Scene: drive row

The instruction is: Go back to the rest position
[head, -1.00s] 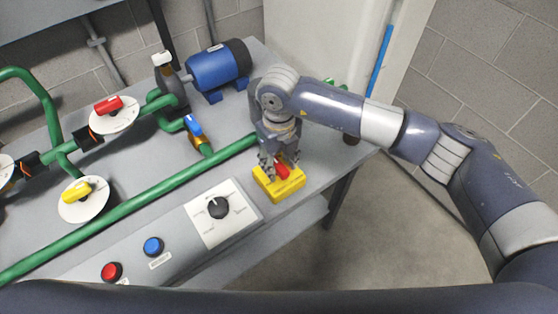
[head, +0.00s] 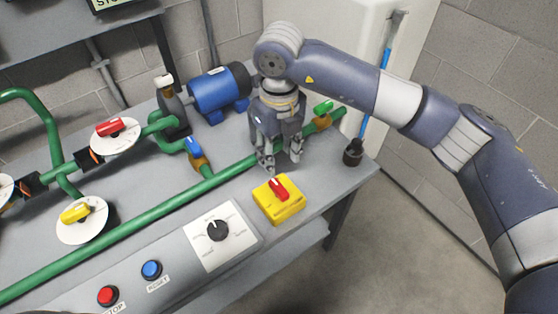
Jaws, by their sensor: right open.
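My right gripper (head: 280,166) is open and empty. It points down, just above and behind the yellow box (head: 285,208) with the red switch handle (head: 279,189), and appears apart from it. My right arm reaches in from the right side over the bench. My left gripper is not in view.
The grey bench (head: 325,178) carries a long green pipe (head: 140,222), a blue motor (head: 219,90) and several valves. In front are a dial (head: 218,230), a blue button (head: 151,270) and a red button (head: 108,296). Open floor (head: 400,255) lies to the right.

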